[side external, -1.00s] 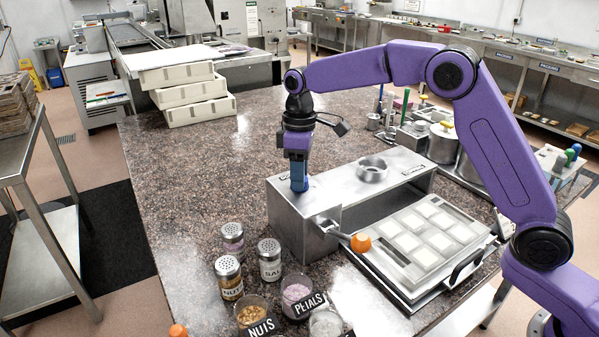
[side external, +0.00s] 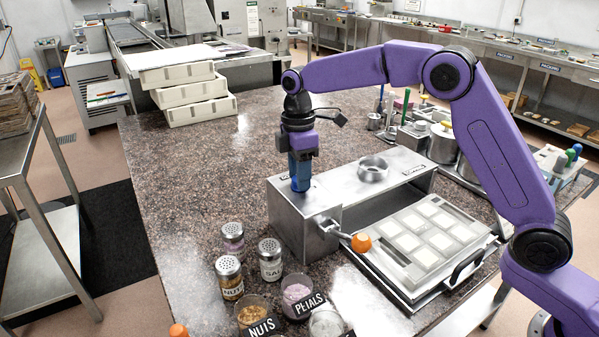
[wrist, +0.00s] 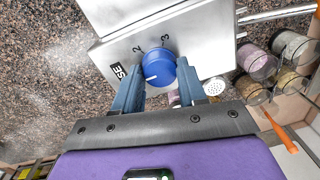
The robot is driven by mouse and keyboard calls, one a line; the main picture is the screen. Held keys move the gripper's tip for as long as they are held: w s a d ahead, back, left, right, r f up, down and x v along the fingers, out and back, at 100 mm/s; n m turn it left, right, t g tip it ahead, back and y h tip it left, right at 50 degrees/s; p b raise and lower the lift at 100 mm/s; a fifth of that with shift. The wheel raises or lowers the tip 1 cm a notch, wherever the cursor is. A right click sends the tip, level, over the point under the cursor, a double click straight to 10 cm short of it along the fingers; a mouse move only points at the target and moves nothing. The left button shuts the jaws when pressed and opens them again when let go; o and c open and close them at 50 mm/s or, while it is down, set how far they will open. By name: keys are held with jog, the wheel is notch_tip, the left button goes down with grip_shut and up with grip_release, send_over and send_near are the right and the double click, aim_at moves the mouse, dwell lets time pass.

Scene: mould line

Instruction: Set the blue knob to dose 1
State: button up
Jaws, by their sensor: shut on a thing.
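The blue knob (wrist: 159,68) sits on top of the metal depositor box (wrist: 165,30). A white pointer line on the knob points to the lower left in the wrist view, away from the printed 2 and 3. No 1 can be made out. My gripper (wrist: 158,80) points down at the knob and is shut on it, one finger on each side. In the side view my gripper (side external: 300,180) covers most of the knob at the box's left end.
A metal lever with an orange ball (side external: 361,242) sticks out from the box front, beside a mould tray (side external: 425,240). Shakers (side external: 229,277) and labelled jars (side external: 297,298) stand at the front left.

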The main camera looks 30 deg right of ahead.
dwell(0.3)
jog(key=o, duration=1.1)
jog(key=shift+c, duration=0.2)
jog(key=shift+r, duration=0.1)
notch_tip(320, 180, up, 12)
jog(key=shift+w, duration=0.3)
